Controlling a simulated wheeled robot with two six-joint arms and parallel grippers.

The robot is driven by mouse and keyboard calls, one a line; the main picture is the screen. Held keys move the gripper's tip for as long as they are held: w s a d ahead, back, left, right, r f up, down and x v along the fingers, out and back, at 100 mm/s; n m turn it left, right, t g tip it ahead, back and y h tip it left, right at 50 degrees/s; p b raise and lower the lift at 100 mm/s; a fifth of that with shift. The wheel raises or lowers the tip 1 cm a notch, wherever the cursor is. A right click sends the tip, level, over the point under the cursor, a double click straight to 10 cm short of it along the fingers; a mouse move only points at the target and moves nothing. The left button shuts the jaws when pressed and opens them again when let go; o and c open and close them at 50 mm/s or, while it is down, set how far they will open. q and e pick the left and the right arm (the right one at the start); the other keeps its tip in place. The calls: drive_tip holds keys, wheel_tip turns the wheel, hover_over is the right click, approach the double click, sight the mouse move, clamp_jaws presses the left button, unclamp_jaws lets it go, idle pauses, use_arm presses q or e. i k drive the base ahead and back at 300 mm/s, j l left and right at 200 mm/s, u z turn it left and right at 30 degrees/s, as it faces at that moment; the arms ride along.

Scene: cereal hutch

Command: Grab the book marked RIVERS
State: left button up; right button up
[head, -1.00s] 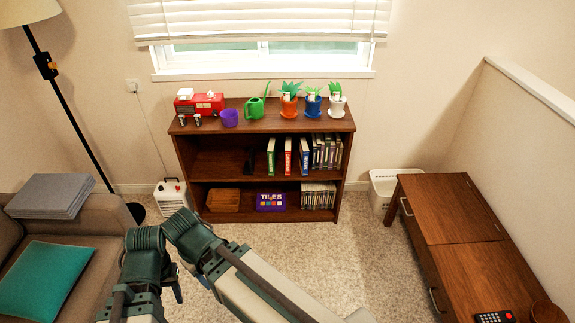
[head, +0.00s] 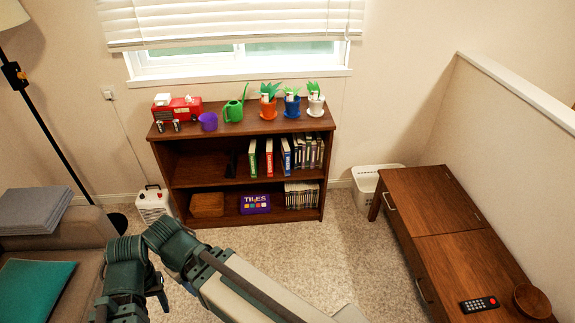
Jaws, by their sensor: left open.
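On the middle shelf of the brown bookcase (head: 200,173) stand upright books: a green book (head: 252,160), a red book (head: 269,159) and a blue book (head: 286,156). A packed row of darker books (head: 311,152) stands to their right. The spine lettering is too small to read, so I cannot tell which is marked RIVERS. My left gripper (head: 159,290) is low at the left, in front of and well apart from the bookcase. It is open, and mostly hidden by my arm links. My right gripper is not in view.
A sofa (head: 60,240) is at left, a low cabinet (head: 445,200) at right. Carpet (head: 320,250) between is clear.

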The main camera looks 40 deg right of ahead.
sight(285, 150)
drive_tip(key=i+l+z, duration=0.3)
drive_tip(key=i, duration=0.5)
drive_tip(key=i+l+z, duration=0.1)
drive_tip(key=i+z, duration=0.2)
drive_tip(key=i, duration=0.5)
